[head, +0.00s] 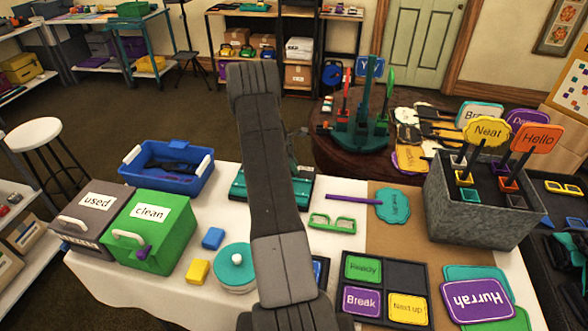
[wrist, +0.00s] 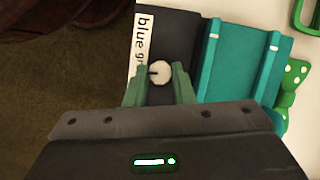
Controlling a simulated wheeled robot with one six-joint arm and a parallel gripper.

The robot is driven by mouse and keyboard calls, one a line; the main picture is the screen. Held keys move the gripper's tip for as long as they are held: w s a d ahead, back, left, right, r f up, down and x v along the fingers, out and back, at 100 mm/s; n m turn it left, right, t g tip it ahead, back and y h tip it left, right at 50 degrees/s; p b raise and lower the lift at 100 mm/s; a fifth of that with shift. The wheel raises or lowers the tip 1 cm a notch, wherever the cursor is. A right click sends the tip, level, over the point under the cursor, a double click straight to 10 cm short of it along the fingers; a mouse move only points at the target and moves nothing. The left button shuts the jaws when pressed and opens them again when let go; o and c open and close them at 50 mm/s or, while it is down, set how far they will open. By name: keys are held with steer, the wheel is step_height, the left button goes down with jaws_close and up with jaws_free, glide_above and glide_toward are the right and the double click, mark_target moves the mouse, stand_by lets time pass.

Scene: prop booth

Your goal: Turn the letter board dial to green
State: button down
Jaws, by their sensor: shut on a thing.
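The letter board (wrist: 240,60) is teal with raised ridges and a dark panel at its left end in the wrist view. In the head view the teal board (head: 238,186) is partly hidden behind my arm. The dial (wrist: 158,71) is a small round white knob with a dark mark on its left side. A white label (wrist: 145,38) beside it reads "blue" and then "gr", with the rest cut off by a finger. My gripper (wrist: 159,80) has its two green fingers shut on the dial, one on each side. The gripper is hidden in the head view.
Left of the board are a blue bin (head: 167,167), a green "clean" box (head: 150,232) and a grey "used" box (head: 90,215). Green glasses (head: 332,222) and a teal sign (head: 393,205) lie to the right. A grey sign crate (head: 470,215) stands farther right.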

steer(key=shift+m+g, duration=0.3)
steer(key=shift+m, duration=0.3)
steer(key=c, duration=1.2)
jaws_free()
steer(key=shift+c, duration=0.2)
steer(key=p+v, duration=0.6)
steer(key=v, duration=0.7)
steer(key=shift+a+r, duration=0.2)
steer(key=shift+r, duration=0.2)
steer(key=shift+f, duration=0.1)
steer(key=b+x, duration=0.6)
steer(key=x, duration=0.7)
steer(key=shift+d+f, duration=0.2)
steer(key=shift+f, duration=0.1)
